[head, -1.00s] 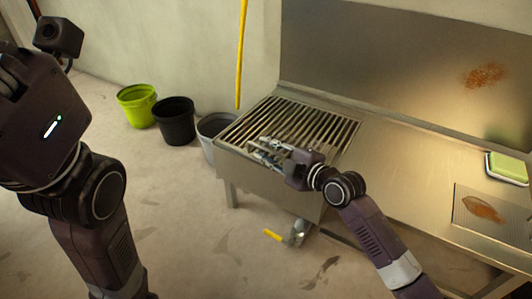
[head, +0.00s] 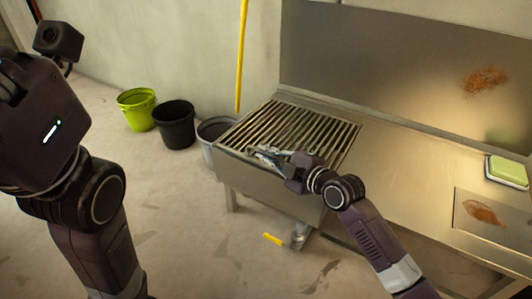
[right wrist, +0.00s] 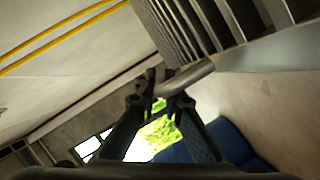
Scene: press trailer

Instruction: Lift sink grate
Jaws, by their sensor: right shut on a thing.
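The sink grate (head: 300,128), a set of parallel metal bars, lies over the sink basin at the left end of the steel counter. My right gripper (head: 259,154) is at the grate's front edge. In the right wrist view, my right gripper (right wrist: 170,92) is shut on a rounded metal part of the grate (right wrist: 187,78), with the bars (right wrist: 195,25) just above. I cannot see clear space under the grate. My left arm is raised at the left of the head view; its gripper (head: 8,85) is partly cut off, so its fingers are unclear.
Green (head: 137,108), black (head: 175,124) and grey (head: 216,130) buckets stand left of the sink. A yellow-handled drain valve (head: 290,240) is below it. A green sponge (head: 507,169) in a dish and rusty stains are at right. A yellow pole (head: 241,55) hangs behind.

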